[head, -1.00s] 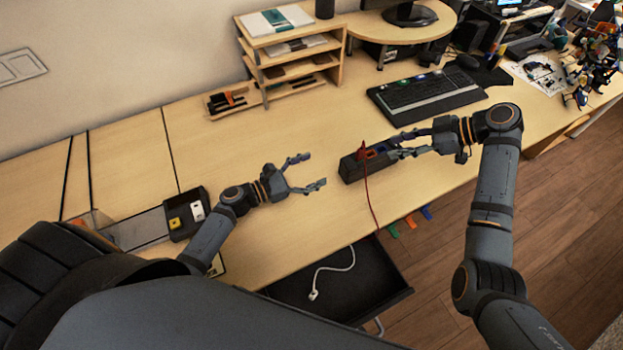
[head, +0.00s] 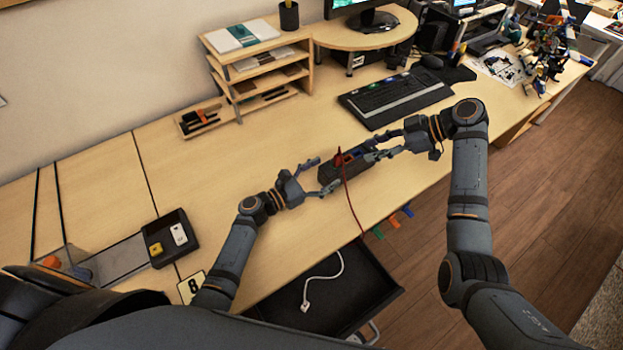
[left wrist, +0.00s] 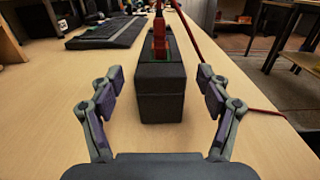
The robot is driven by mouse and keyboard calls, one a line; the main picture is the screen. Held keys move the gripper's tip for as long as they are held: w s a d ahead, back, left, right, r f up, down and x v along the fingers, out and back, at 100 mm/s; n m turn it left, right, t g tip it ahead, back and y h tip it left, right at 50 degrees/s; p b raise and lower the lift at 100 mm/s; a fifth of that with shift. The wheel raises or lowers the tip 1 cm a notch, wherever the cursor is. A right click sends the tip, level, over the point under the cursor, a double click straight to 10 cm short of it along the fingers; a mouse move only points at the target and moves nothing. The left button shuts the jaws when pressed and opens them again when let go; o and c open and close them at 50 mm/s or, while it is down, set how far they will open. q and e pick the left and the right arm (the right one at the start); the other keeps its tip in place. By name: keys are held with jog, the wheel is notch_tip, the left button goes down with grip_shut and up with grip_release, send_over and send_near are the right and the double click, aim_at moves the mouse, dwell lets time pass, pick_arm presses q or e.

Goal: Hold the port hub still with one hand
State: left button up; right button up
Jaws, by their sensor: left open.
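The port hub (head: 328,174) is a long dark box on the desk with blue and red ports on top. In the left wrist view its near end (left wrist: 161,95) stands between my left fingers, with a gap on both sides. My left gripper (head: 327,174) is open at the hub's left end. My right gripper (head: 372,149) is at the hub's right end; I cannot tell whether its fingers are shut. A red plug (left wrist: 159,38) stands at the hub's top, and a red cable (head: 347,195) drops over the desk's front edge.
A keyboard (head: 395,98) lies behind the hub, and a wooden shelf unit (head: 262,85) stands at the back. An open drawer (head: 340,295) holding a white cable is below the desk edge.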

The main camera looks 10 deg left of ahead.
pick_arm(q)
jog(key=shift+d, duration=0.1)
jog(key=c, duration=1.3)
jog(key=o, duration=1.3)
jog(key=v, duration=1.2)
